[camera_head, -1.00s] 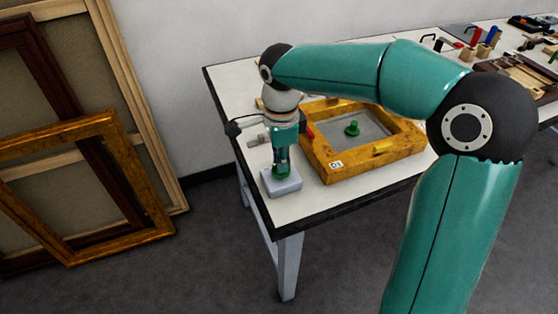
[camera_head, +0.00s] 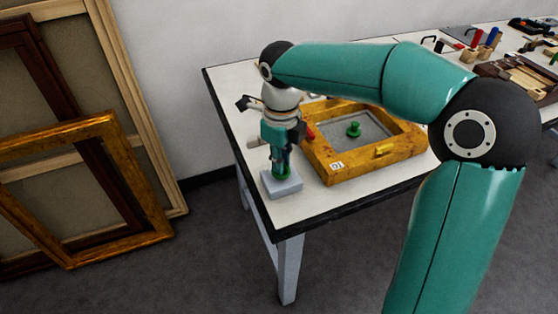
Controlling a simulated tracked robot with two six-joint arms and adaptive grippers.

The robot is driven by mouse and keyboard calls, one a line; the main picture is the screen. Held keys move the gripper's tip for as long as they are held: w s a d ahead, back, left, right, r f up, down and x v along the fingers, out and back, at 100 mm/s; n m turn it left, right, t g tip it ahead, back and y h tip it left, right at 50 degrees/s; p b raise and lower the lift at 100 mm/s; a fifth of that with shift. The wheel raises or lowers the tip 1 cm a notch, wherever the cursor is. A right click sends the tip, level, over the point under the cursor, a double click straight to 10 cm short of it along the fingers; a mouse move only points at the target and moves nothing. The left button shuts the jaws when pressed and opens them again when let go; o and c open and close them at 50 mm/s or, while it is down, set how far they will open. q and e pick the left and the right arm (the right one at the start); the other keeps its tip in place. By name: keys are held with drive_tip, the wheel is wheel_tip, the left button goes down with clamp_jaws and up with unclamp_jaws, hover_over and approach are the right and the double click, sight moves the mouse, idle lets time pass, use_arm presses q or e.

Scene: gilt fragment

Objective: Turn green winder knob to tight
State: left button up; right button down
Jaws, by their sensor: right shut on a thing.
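The green winder knob (camera_head: 282,171) stands on a grey block (camera_head: 283,187) near the left front corner of the white table. My right gripper (camera_head: 281,163) points straight down over it and is shut on the knob. The fingers cover most of the knob, so any mark on it is hidden. My left gripper is not in the picture.
Tools and wooden pieces (camera_head: 520,75) fill the table's far right. Large frames (camera_head: 85,130) lean on the wall at left.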

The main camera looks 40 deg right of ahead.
drive_tip(key=shift+w+d+r+m, duration=0.1)
drive_tip(key=shift+w+r+m, duration=0.05)
drive_tip(key=shift+m, duration=0.45)
drive_tip(key=c, duration=1.3)
unclamp_jaws()
drive_tip(key=shift+o, duration=0.5)
wheel_tip(320, 180, up, 12)
